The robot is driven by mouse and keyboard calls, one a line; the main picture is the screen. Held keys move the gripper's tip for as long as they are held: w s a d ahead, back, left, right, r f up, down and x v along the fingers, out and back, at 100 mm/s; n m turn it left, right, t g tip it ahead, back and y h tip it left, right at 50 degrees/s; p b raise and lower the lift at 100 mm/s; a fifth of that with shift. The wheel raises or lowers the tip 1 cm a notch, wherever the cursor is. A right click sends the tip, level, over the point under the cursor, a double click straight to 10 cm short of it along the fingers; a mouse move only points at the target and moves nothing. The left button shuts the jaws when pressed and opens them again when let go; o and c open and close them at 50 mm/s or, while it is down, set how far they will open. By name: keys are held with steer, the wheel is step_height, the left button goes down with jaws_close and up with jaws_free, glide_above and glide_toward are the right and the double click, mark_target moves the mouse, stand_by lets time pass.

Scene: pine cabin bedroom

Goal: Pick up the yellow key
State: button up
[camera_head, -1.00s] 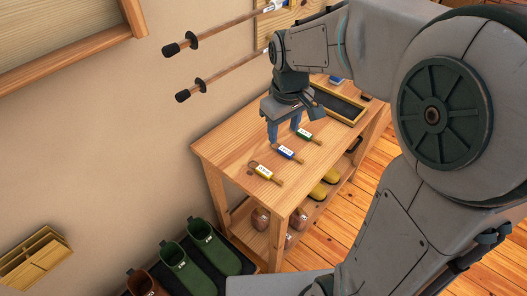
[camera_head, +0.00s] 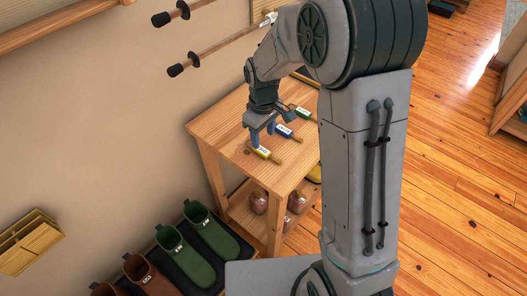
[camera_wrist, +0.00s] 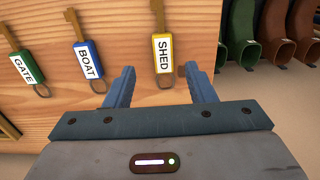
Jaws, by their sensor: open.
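The yellow key (camera_head: 264,153) lies on the wooden table (camera_head: 222,138), nearest the table's front left end. In the wrist view its yellow tag (camera_wrist: 163,55) reads SHED, with a ring at its lower end and the key shaft at the top. My gripper (camera_head: 260,137) is open and empty, just above the table by the yellow key. In the wrist view its blue fingers (camera_wrist: 162,84) point toward the table on either side of the yellow tag's ring end, and the tag lies between and beyond the fingertips. Whether the fingertips touch the table I cannot tell.
A blue key tagged BOAT (camera_wrist: 88,60) lies left of the left finger, close by. A green key tagged GATE (camera_wrist: 24,68) lies farther left. Green boots (camera_head: 211,232) and brown boots (camera_head: 150,275) stand beside the table. Two poles (camera_head: 217,49) are on the wall.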

mark_target(263, 151)
steer(key=shift+s+f, duration=0.2)
steer(key=shift+f, duration=1.2)
steer(key=shift+s+f, duration=0.15)
steer(key=shift+f, duration=1.2)
steer(key=c, duration=1.1)
